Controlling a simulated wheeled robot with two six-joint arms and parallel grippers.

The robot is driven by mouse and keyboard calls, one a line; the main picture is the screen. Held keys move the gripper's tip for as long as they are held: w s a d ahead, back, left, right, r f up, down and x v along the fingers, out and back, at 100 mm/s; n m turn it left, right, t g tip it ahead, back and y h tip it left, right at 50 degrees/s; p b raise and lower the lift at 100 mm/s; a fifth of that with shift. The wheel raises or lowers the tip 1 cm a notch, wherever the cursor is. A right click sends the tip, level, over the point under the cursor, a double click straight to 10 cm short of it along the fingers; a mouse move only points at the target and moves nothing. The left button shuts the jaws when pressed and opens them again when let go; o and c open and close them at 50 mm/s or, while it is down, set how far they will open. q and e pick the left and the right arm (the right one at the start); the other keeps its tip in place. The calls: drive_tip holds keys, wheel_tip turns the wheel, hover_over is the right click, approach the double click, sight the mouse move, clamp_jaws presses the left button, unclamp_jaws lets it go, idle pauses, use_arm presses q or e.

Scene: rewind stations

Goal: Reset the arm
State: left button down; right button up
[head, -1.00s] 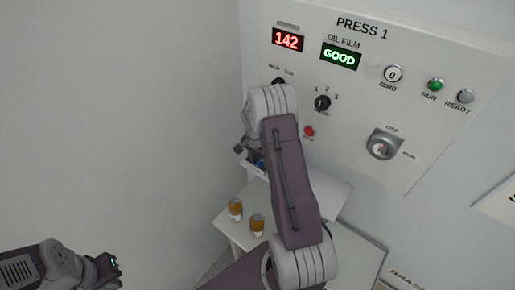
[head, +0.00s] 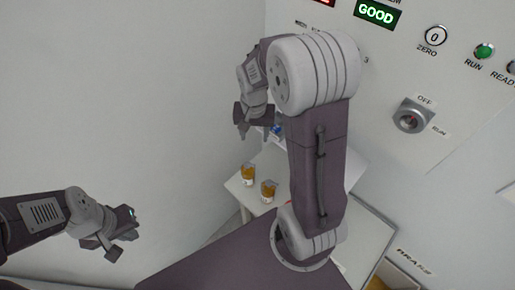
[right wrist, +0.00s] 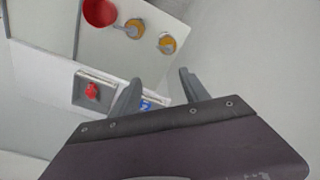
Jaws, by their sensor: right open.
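My right arm is folded in front of the press panel (head: 460,75). Its gripper (head: 247,125) hangs above the small table at the wall. In the right wrist view the right gripper (right wrist: 158,84) has its two fingers apart with nothing held between them. My left gripper (head: 122,236) is at the lower left, in free air and away from everything; its finger gap is not clear. The panel has a GOOD display (head: 377,13), a ZERO button (head: 435,36), a lit green RUN lamp (head: 484,51) and an OFF/RUN key switch (head: 411,116).
The right wrist view shows a red round container (right wrist: 100,12), a red item (right wrist: 92,91) in a recess and a blue item (right wrist: 146,104) near the fingers. The left side is bare wall.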

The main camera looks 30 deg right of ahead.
drive_tip(key=s+a+f+n, duration=0.2)
drive_tip(key=s+a+n, duration=0.5)
drive_tip(key=s, duration=0.4)
use_arm(q)
wheel_tip(320, 180, down, 10)
drive_tip(key=b, duration=0.9)
drive_tip(key=shift+r+b, duration=0.15)
drive_tip(key=shift+b, duration=0.25)
use_arm(e)
wheel_tip(320, 180, down, 10)
drive_tip(key=shift+w+a+y, duration=0.2)
drive_tip(key=shift+y, duration=0.2)
use_arm(q)
drive_tip(key=shift+s+a, duration=0.1)
drive_tip(key=shift+s, duration=0.05)
